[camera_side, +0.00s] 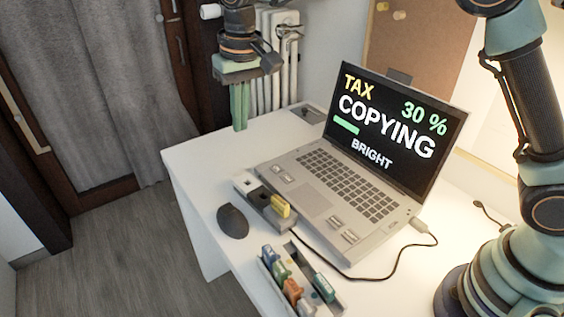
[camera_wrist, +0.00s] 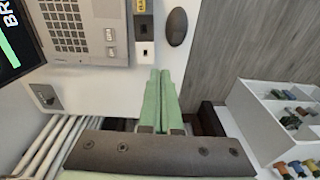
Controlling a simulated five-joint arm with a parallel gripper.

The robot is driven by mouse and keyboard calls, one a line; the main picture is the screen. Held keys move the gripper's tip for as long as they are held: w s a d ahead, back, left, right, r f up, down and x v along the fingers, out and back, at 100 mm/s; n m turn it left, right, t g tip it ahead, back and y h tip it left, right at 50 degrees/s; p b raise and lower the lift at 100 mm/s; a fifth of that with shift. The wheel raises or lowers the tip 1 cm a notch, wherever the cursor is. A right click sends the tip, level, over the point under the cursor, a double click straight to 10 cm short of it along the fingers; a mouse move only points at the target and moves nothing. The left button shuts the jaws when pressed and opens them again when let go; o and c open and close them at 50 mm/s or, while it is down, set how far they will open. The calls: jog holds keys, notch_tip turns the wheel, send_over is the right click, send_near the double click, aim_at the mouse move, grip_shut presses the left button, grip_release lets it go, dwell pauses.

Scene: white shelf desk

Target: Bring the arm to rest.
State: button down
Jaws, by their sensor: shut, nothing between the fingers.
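My gripper (camera_side: 239,127) is up near the desk's far left corner, in front of the radiator. Its green fingers point straight down and are shut together with nothing between them. In the wrist view the same two fingers (camera_wrist: 160,73) lie side by side, over the desk's edge area. The white desk (camera_side: 195,157) is below and to the right of the fingers in the side view. From these views I cannot tell the exact height of the fingertips above the desk.
An open laptop (camera_side: 322,188) shows "TAX COPYING 30 % BRIGHT". A cable (camera_side: 385,275) crosses the desk. A radiator (camera_side: 284,60) stands behind.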

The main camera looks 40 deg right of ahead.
jog(key=s+d+r+t, duration=0.2)
jog(key=s+d+r, duration=0.4)
jog(key=s+d, duration=0.5)
jog(key=s+d+f+t, duration=0.2)
jog(key=s+d+f, duration=0.1)
jog(key=s+d, duration=0.5)
jog(key=shift+d+f, duration=0.3)
jog(key=shift+d, duration=0.2)
